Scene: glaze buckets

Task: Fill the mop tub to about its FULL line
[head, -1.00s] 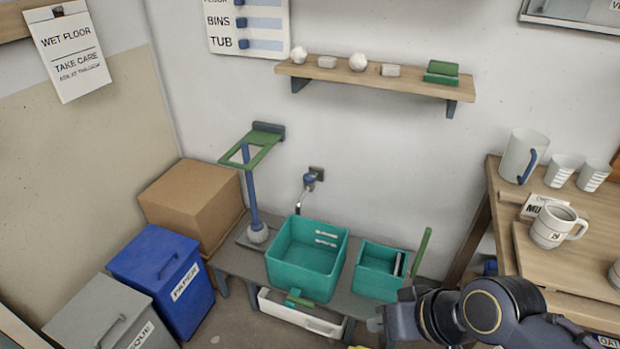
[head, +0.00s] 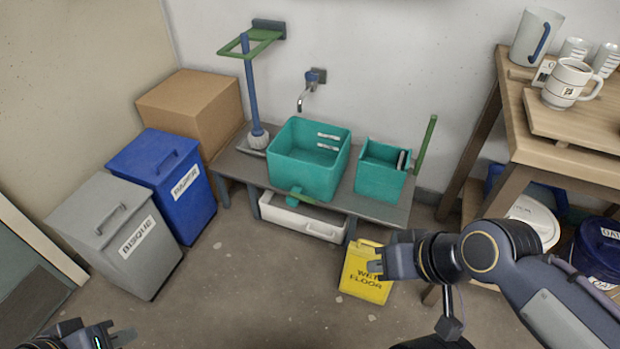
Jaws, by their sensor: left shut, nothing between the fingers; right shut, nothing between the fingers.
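The mop tub, a teal square bin (head: 305,170), stands on a low grey bench (head: 238,166) with two white marks on its inner back wall. No water shows inside it. A wall tap (head: 313,78) with a blue part and a metal spout is above and behind it. A green piece (head: 299,197) sticks out at the tub's lower front. My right gripper (head: 372,265) is shut and empty, in front of the yellow sign, below and right of the tub. My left gripper (head: 128,337) is at the bottom left edge, shut and empty, far from the tub.
A smaller teal bin (head: 381,180) stands right of the tub. A mop (head: 252,95) stands left in a green holder. A white drawer or tray (head: 290,218) is under the bench. A yellow wet-floor sign (head: 362,288) stands in front. Blue (head: 150,165) and grey (head: 90,220) bins are left; the floor between is clear.

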